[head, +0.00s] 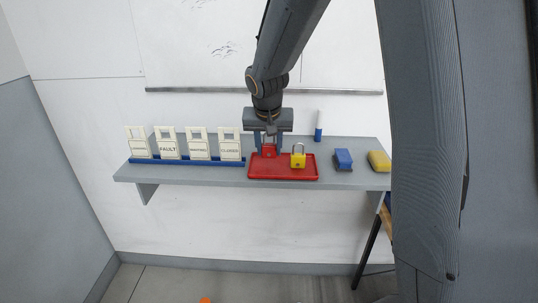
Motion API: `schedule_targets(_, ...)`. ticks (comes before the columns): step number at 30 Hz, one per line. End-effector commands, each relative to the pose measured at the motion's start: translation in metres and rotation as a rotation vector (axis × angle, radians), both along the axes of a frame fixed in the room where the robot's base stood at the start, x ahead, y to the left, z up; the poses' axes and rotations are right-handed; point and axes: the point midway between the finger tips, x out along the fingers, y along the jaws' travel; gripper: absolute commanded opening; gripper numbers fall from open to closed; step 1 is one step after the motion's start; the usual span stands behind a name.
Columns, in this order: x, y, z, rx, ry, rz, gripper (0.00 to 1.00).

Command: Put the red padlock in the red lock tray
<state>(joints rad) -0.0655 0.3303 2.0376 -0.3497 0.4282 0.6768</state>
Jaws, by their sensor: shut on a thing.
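The red padlock (269,151) is between the fingers of my gripper (268,146), over the left back part of the red lock tray (283,178). My gripper points down and is shut on the padlock. I cannot tell whether the padlock touches the tray floor. The tray lies on the grey shelf. A yellow padlock (298,160) with a silver shackle stands upright in the tray, just right of the red one.
On the grey shelf (205,175), a blue rack (190,162) of several white sign cards stands left of the tray. Right of it are a white and blue marker (318,128), a blue block (343,160) and a yellow block (379,161). A whiteboard rail (200,90) runs above.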

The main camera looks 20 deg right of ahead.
Motion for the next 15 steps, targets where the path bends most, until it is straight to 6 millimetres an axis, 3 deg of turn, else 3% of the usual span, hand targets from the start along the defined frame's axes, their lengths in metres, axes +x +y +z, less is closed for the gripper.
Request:
schedule_targets(6, -0.001, 0.002, -0.028, -0.001, 0.003, 0.004, 0.12)
schedule_targets(15, 0.000, 0.003, -0.030, 0.001, 0.001, 0.004, 0.12)
